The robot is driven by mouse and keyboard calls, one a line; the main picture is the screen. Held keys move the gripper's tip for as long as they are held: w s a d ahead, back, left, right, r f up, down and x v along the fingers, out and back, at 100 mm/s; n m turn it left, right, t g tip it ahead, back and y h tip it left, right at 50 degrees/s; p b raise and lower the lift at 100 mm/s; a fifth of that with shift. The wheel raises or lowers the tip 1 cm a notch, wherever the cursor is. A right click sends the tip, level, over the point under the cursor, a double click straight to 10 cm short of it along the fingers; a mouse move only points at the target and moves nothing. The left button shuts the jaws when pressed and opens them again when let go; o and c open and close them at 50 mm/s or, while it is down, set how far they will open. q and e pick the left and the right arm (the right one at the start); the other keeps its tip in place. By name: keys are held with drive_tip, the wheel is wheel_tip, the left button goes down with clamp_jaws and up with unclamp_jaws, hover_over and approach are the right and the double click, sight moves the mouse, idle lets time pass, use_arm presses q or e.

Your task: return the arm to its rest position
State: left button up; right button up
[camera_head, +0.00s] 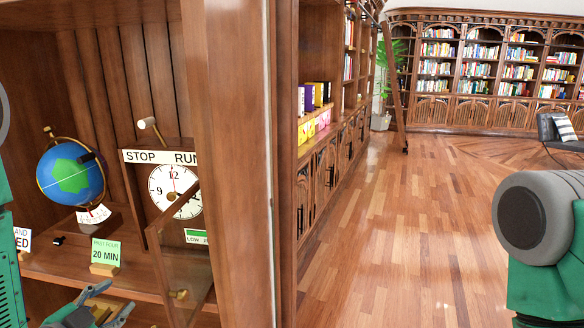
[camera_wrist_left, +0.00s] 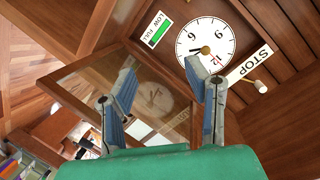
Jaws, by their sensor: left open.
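My left gripper (camera_head: 98,302) is low at the left of the head view, in front of the wooden cabinet, with its fingers apart and nothing between them. It also shows in the left wrist view (camera_wrist_left: 160,85), two blue-grey fingers spread wide. Beyond its fingers are the clock (camera_wrist_left: 205,42) and a glass door (camera_wrist_left: 125,90) that stands open. In the head view the glass door (camera_head: 181,262) hangs below the clock face (camera_head: 172,187). My right gripper is not in view; only a green and grey part of my right arm shows at the right edge.
A globe (camera_head: 72,172) stands on the cabinet shelf, with a green "20 MIN" card (camera_head: 105,252) in front of it. A cabinet post (camera_head: 232,160) stands close to the right. Bookshelves (camera_head: 480,70) and a ladder (camera_head: 392,80) are farther off. The wooden floor (camera_head: 390,230) is clear.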

use_arm(q)
drive_tip(key=s+d+f+n+g+b, duration=0.1)
drive_tip(key=s+d+f+n+g, duration=0.15)
drive_tip(key=s+f, duration=0.4)
drive_tip(key=s+d+f+n+g+b, duration=0.1)
drive_tip(key=s+d+f+g, duration=0.2)
drive_tip(key=f, duration=0.7)
drive_tip(key=s+d+f+n+g+b, duration=0.1)
drive_tip(key=s+f+g, duration=0.3)
drive_tip(key=s, duration=0.5)
drive_tip(key=s+d+f+n+g+y+b, duration=0.1)
drive_tip(key=s+f+n+g, duration=0.2)
drive_tip(key=s+f+g, duration=0.2)
drive_tip(key=s+f, duration=0.1)
drive_tip(key=s, duration=0.2)
drive_tip(key=shift+s+d+f+n, duration=0.3)
drive_tip(key=shift+s+d+n, duration=0.05)
drive_tip(key=shift+d, duration=0.05)
drive_tip(key=shift+w, duration=0.15)
